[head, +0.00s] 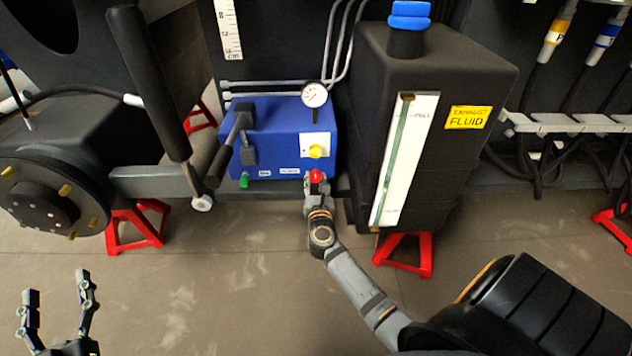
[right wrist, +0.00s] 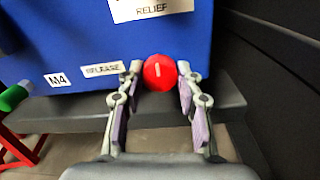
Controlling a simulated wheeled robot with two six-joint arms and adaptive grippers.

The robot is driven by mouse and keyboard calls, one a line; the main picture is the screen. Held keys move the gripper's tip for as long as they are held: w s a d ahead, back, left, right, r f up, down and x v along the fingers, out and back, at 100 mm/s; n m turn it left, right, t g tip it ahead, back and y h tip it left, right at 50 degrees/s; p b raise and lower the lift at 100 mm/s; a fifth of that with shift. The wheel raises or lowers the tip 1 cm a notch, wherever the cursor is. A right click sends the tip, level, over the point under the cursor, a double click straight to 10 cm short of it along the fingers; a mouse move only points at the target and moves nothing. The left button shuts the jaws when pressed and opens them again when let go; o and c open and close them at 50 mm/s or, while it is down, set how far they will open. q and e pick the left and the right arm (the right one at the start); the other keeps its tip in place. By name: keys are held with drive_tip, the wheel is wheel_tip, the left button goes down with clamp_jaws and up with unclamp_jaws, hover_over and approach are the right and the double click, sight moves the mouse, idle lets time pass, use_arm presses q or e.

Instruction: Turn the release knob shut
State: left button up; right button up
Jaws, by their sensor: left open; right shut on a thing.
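The red release knob (head: 316,176) sits low on the right side of the front of the blue pump box (head: 275,130). In the right wrist view the knob (right wrist: 159,73) faces me, with a short white upright mark and a "RELEASE" label (right wrist: 103,69) to its left. My right gripper (head: 317,183) has its fingertips on both sides of the knob and is shut on it; the fingers also show in the wrist view (right wrist: 160,80). My left gripper (head: 57,288) is open and empty at the lower left, over the floor, well away from the box.
A yellow knob (head: 316,152) and a gauge (head: 315,94) are above the red knob. A black lever (head: 230,145) and green plug (head: 244,181) are to the left. The black exhaust fluid tank (head: 440,160) stands close on the right. The floor in front is clear.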

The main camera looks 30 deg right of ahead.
drive_tip(key=shift+f, duration=0.1)
drive_tip(key=o, duration=1.1)
drive_tip(key=shift+o, duration=0.2)
drive_tip(key=v, duration=1.2)
